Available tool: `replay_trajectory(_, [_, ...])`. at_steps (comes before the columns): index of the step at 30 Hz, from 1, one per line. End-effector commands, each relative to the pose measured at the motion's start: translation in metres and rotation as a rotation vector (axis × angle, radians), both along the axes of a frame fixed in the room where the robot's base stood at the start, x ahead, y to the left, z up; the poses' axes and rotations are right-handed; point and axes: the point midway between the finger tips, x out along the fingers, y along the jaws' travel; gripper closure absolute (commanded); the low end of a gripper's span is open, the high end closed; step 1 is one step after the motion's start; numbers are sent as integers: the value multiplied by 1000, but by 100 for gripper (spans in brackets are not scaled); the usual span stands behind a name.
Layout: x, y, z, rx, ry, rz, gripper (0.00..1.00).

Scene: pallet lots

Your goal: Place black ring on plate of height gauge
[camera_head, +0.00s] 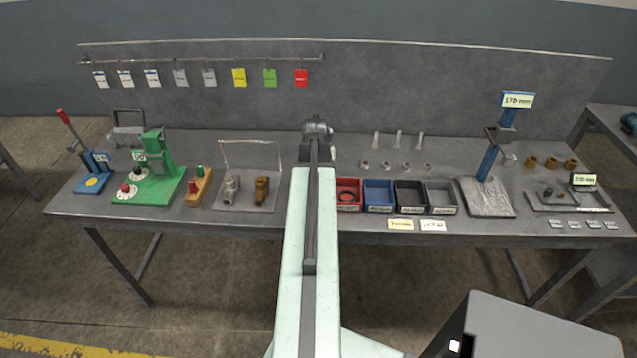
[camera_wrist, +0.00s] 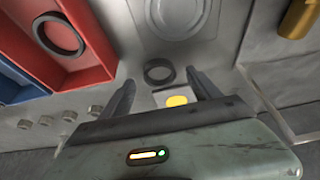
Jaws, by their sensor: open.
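A black ring (camera_wrist: 158,72) lies on the grey bench just beyond and between my fingertips in the wrist view. My gripper (camera_wrist: 160,79) is open, with one finger on each side of the ring's position and nothing held. Another black ring (camera_wrist: 58,35) lies in the red bin (camera_wrist: 92,62), left of my gripper. In the head view my gripper (camera_head: 317,130) is over the bench's middle, its fingers hard to make out. The height gauge (camera_head: 488,160), a blue column with a display, stands to the right on its pale plate (camera_head: 485,197), which looks bare.
A green press (camera_head: 160,170) stands left. A round metal part (camera_wrist: 178,12) is near the ring.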

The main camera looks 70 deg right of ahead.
Motion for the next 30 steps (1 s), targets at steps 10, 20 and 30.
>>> replay_trajectory(10, [3,-6,-15,0,0,1,36])
replay_trajectory(20, [3,-6,-15,0,0,1,99])
replay_trajectory(30, [3,-6,10,0,1,2,99])
